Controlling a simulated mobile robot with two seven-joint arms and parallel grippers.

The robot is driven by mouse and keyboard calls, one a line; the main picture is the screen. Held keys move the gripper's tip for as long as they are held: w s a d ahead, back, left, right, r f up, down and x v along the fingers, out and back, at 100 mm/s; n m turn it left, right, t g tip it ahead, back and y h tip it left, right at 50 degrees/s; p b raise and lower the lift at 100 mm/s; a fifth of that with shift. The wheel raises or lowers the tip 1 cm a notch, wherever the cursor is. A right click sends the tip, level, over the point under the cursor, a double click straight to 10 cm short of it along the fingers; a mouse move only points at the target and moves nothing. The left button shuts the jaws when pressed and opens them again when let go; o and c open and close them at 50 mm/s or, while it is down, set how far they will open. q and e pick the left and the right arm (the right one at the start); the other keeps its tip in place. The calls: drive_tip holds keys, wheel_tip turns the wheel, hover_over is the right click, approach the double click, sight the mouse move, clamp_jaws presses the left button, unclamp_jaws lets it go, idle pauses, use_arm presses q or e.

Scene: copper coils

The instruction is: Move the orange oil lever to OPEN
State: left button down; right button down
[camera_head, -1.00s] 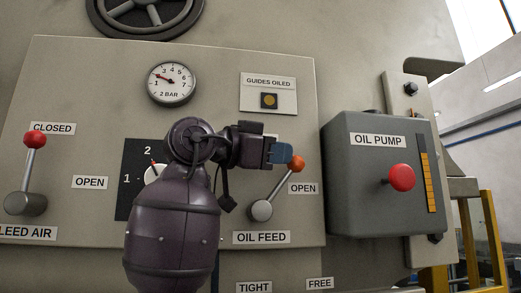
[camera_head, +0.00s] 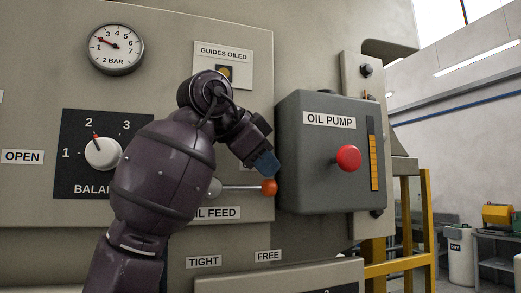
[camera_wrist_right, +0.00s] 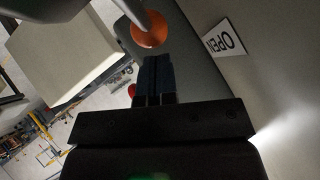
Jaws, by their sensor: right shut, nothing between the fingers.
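The orange oil lever's knob (camera_head: 269,187) is at the right end of its metal rod, which lies almost level above the partly covered OIL FEED label (camera_head: 219,213). My right gripper (camera_head: 264,165) is shut and empty, its blue fingertips just above the knob. In the right wrist view, the closed fingertips (camera_wrist_right: 155,62) point at the orange knob (camera_wrist_right: 150,30), very close to it; I cannot tell if they touch. The OPEN label (camera_wrist_right: 225,38) shows beside them there; my arm hides most of it in the head view. My left gripper is not in view.
The grey oil pump box (camera_head: 318,150) with a red button (camera_head: 348,158) stands just right of the knob. A white selector dial (camera_head: 102,153) is left of my arm. A pressure gauge (camera_head: 115,48) is at upper left. A yellow frame (camera_head: 412,220) stands at right.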

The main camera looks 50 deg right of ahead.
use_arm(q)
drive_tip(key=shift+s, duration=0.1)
use_arm(e)
drive_tip(key=shift+s+f+y, duration=0.1)
drive_tip(key=shift+f+y, duration=0.2)
drive_tip(key=shift+f, duration=0.15)
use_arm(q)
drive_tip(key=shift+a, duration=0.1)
use_arm(e)
drive_tip(key=shift+f, duration=0.1)
